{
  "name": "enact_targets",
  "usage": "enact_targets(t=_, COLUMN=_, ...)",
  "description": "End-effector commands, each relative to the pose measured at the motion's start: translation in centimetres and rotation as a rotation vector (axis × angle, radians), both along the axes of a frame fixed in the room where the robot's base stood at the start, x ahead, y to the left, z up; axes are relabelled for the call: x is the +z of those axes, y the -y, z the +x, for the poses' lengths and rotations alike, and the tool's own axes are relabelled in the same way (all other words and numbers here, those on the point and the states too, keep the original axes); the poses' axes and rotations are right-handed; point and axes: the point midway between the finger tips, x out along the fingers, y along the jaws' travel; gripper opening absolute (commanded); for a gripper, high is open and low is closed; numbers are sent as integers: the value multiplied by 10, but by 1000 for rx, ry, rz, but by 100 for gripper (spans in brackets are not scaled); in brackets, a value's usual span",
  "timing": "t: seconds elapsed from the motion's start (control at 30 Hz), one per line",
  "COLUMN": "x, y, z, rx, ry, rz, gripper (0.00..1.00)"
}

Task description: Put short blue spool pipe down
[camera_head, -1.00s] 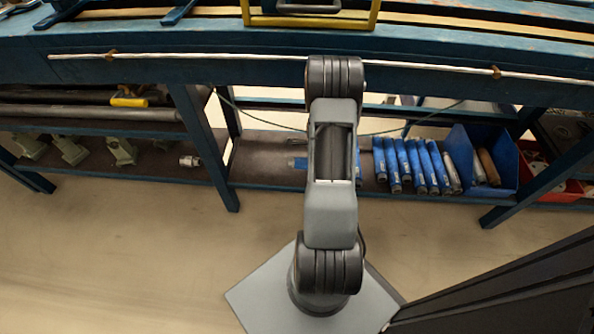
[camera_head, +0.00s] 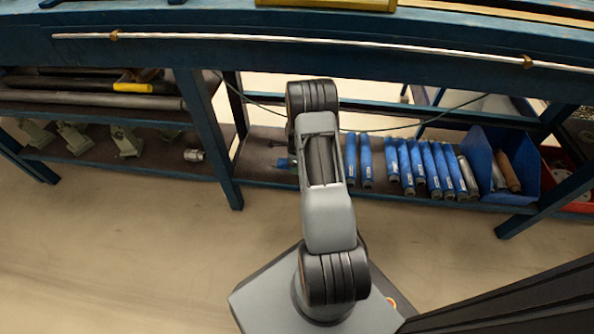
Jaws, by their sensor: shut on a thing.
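My arm reaches towards the lower shelf under the bench, and its links hide my gripper. A small blue piece (camera_head: 283,163) shows just left of the arm at the lower shelf. It may be the end of the short blue spool pipe, but most of it is hidden and I cannot tell whether it is held or resting. Several blue pipes (camera_head: 428,168) lie side by side on the lower shelf (camera_head: 262,150) to the right of the arm. Two more blue pipes (camera_head: 365,160) lie close to the arm's right side.
A blue bin (camera_head: 478,150) with brown and grey cylinders stands right of the pipes. A silver fitting (camera_head: 193,155) and green-grey castings (camera_head: 125,140) sit on the left shelf. The blue bench front (camera_head: 300,55) runs above. A bench leg (camera_head: 215,150) stands left of the arm.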

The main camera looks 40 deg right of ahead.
Motion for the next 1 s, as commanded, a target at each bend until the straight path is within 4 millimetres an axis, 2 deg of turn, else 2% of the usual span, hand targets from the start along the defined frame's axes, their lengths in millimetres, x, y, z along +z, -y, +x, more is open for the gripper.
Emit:
enact_targets(t=0.03, x=-13, y=0, z=-1, rx=0, ry=-1, rz=1, gripper=5)
enact_targets(t=0.17, x=-29, y=1, z=0, rx=0, ry=1, rz=-1, gripper=5)
enact_targets(t=0.63, x=-33, y=1, z=0, rx=0, ry=1, rz=-1, gripper=5)
enact_targets(t=0.67, x=-32, y=0, z=-1, rx=0, ry=0, rz=0, gripper=52)
enact_targets(t=0.9, x=-32, y=0, z=-1, rx=1, ry=-1, rz=1, gripper=74)
enact_targets(t=1.0, x=-32, y=0, z=-1, rx=1, ry=-1, rz=1, gripper=74)
